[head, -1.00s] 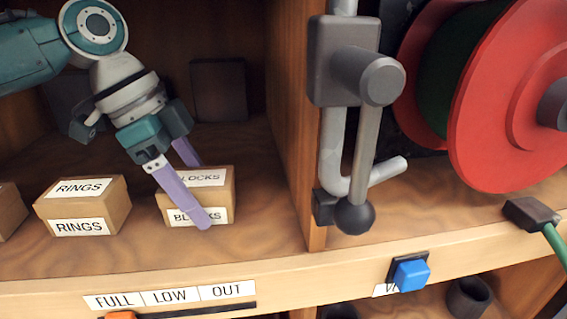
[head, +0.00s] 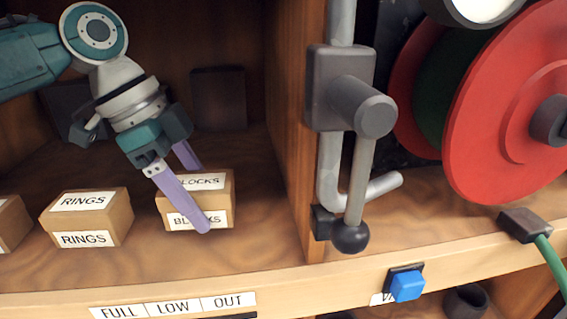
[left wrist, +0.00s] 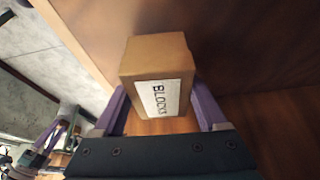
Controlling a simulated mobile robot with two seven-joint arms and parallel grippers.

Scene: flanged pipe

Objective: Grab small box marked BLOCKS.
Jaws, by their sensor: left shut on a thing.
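The small cardboard box marked BLOCKS (head: 222,187) sits on the wooden shelf in the head view, with white labels on its top and front. My left gripper (head: 196,199) is shut on it, with purple fingers on either side; the near finger crosses in front of its labels. In the left wrist view the BLOCKS box (left wrist: 157,70) lies between the two purple fingers of my left gripper (left wrist: 163,110), its label facing the camera. Whether the box is clear of the shelf I cannot tell.
A box marked RINGS (head: 88,216) stands to the left on the shelf, with another box (head: 10,222) at the edge. A wooden divider (head: 295,130), a grey lever (head: 358,170) and a red reel (head: 505,110) are to the right. A blue button (head: 407,285) is on the front edge.

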